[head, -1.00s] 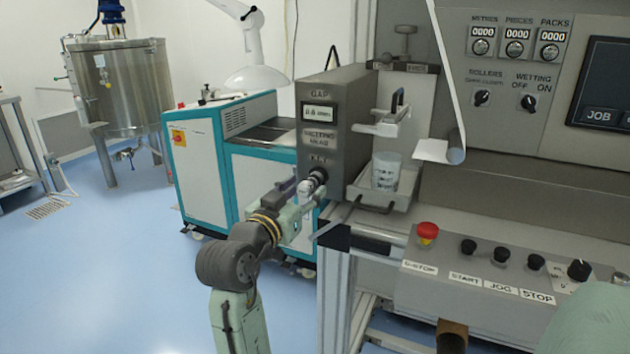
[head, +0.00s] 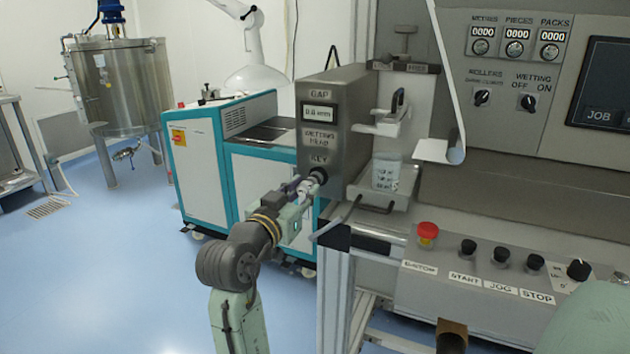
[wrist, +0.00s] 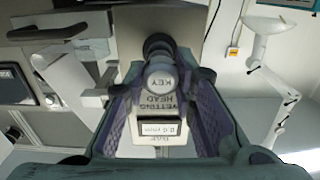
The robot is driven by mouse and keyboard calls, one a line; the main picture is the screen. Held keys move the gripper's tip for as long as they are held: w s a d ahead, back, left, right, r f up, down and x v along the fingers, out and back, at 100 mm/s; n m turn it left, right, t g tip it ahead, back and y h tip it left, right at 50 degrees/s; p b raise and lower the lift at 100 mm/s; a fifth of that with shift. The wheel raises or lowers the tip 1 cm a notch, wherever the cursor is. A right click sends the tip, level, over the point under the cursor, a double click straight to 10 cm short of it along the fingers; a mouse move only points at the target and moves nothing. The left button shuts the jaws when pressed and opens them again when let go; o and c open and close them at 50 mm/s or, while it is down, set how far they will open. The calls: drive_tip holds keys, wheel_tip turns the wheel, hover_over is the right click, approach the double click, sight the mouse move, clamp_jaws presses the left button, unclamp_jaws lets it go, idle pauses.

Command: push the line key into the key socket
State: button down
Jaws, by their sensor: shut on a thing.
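In the head view my gripper (head: 303,190) is at the front face of the wetting head, with the key largely hidden by the fingers. The key socket (head: 318,175) is a dark round collar below the KEY label; it also shows in the wrist view (wrist: 158,44), directly beyond the key. The key is lined up with the collar, but I cannot tell how deep it sits.
The grey wetting head (head: 340,112) shows a gap display. A beaker (head: 385,174) stands on a small tray (head: 400,203) to its right. A red stop button (head: 428,232) and black knobs are on the lower right panel. A teal-white cabinet (head: 196,165) stands behind left.

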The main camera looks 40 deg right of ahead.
drive_tip(key=shift+a, duration=0.1)
drive_tip(key=shift+v, duration=2.35)
drive_tip(key=shift+a, duration=0.1)
drive_tip(key=v, duration=0.3)
drive_tip(key=shift+s+a, duration=0.25)
drive_tip(key=shift+a, duration=0.1)
drive_tip(key=shift+w, duration=0.1)
